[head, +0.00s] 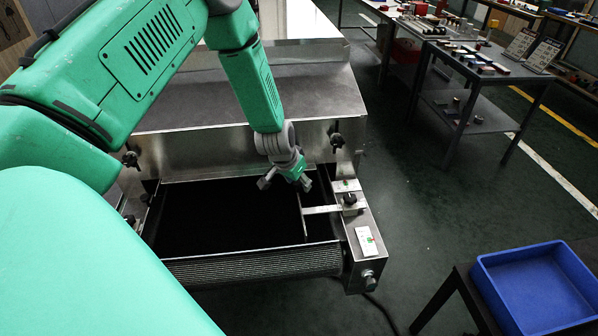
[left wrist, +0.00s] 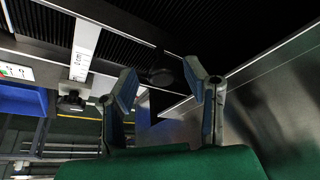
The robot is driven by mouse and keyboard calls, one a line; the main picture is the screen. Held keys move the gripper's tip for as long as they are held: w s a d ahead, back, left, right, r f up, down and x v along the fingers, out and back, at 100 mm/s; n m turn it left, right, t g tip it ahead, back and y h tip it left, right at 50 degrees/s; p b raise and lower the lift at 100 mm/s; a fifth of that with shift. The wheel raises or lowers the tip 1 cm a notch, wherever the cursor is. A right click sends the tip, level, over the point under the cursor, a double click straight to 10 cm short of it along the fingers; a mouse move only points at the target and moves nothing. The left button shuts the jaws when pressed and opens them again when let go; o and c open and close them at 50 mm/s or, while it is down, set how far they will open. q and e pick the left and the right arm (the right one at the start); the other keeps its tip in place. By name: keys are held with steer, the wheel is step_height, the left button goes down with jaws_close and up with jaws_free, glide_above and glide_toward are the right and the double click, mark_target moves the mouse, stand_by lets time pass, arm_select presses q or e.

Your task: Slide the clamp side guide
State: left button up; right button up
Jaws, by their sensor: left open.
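The side guide (head: 303,216) is a thin metal plate standing over the black belt (head: 225,215). A flat bar (head: 321,209) joins it to the clamp with a dark knob (head: 350,199) on the right frame rail. My left gripper (head: 284,183) is open and empty, above the far part of the belt, to the left of and beyond the guide. In the left wrist view its two fingers (left wrist: 164,92) stand apart, with a dark round knob visible between them. I cannot tell from that view whether a finger touches the guide. My right gripper is not in view.
The metal dryer housing (head: 270,90) rises just behind my left gripper, with dark knobs on its front. A switch plate (head: 366,241) sits on the right rail. A blue bin (head: 532,290) stands at lower right. Tables with small parts (head: 480,65) stand at the back right.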

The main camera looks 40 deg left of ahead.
arm_select(q)
steer(key=v, duration=0.7)
steer(key=shift+r, duration=0.3)
steer(key=shift+s, duration=0.15)
